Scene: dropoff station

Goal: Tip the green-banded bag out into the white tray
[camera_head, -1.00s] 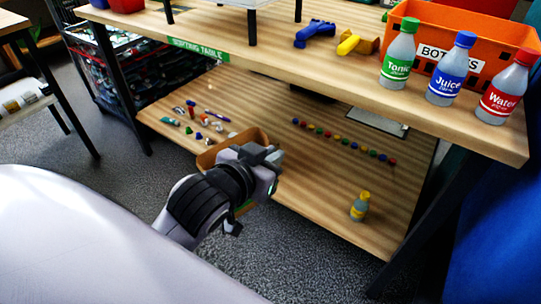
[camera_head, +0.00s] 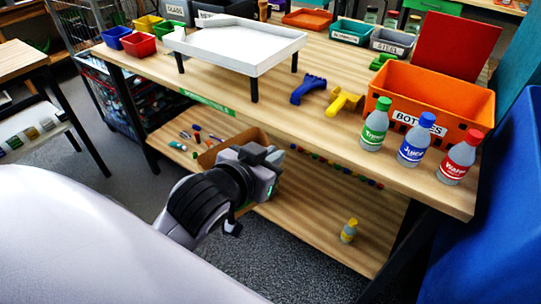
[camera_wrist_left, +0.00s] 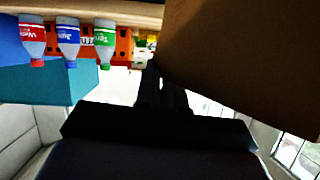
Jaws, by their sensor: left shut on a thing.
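The bag is a brown open-topped one (camera_head: 222,150), partly hidden behind my left gripper (camera_head: 262,168). A bit of green shows below the gripper, perhaps its band. In the left wrist view the brown bag (camera_wrist_left: 250,50) fills the upper right, by the fingers. My left gripper is shut on the bag and holds it in front of the table's near edge, over the lower shelf in the picture. The white tray (camera_head: 262,60) stands on black legs on the table top, up and behind the gripper. Its visible floor looks bare. My right gripper is not in view.
The wooden table (camera_head: 330,130) carries an orange bottle crate (camera_head: 440,100) and three bottles (camera_head: 414,143) at the right. A blue tool (camera_head: 306,90) and yellow tool (camera_head: 343,101) lie right of the tray. Small bins (camera_head: 140,43) stand left. A yellow-capped bottle (camera_head: 349,231) stands on the lower shelf.

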